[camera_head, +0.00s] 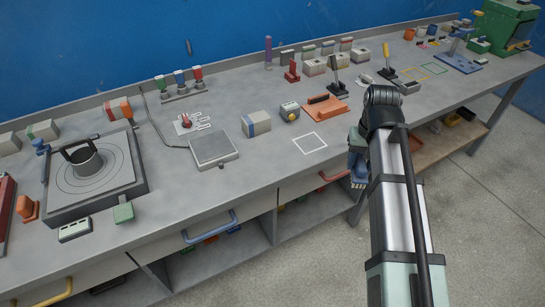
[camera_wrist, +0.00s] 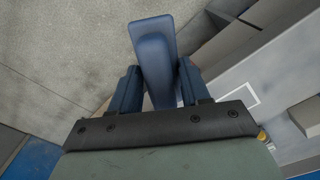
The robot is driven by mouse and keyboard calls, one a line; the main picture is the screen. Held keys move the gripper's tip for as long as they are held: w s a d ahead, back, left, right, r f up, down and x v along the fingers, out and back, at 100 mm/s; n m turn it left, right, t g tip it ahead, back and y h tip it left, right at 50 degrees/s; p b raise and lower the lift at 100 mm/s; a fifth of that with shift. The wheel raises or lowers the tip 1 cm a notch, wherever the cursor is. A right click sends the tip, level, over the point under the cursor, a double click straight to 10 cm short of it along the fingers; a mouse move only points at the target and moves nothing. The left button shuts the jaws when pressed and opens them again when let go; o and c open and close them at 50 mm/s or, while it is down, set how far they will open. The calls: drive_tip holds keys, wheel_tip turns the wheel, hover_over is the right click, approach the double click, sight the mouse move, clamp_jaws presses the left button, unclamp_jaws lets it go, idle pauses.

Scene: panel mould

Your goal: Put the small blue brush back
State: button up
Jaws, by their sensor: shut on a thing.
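My gripper (camera_wrist: 157,92) is shut on a blue, elongated thing (camera_wrist: 154,48), which appears to be the small blue brush. Its wide, flat end sticks out beyond the fingers in the wrist view; its bristles cannot be made out. In the head view my gripper (camera_head: 357,160) hangs at the bench's front edge, right of a white square outline (camera_head: 310,143), and is partly hidden by my arm. The outline also shows in the wrist view (camera_wrist: 247,96), right of the gripper.
The grey bench (camera_head: 270,180) carries an orange-based tool (camera_head: 325,107), a blue-and-white block (camera_head: 256,124), a grey square plate (camera_head: 214,149) and a small rack (camera_head: 182,95) with several coloured pieces. Drawers with handles (camera_head: 210,228) are under the front edge. The outlined square is empty.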

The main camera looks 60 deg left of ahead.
drive_tip(key=shift+s+a+r+n, duration=1.75)
drive_tip(key=shift+s+a, duration=2.7)
drive_tip(key=shift+a, duration=0.65)
drive_tip(key=shift+s+a+r+n, duration=1.75)
drive_tip(key=shift+s+a, duration=2.65)
drive_tip(key=shift+a, duration=0.7)
drive_tip(key=shift+f, duration=4.85)
drive_tip(key=shift+f, duration=0.15)
drive_tip(key=o, duration=0.9)
drive_tip(key=shift+o, duration=0.2)
wheel_tip(320, 180, up, 12)
drive_tip(key=shift+w, duration=0.1)
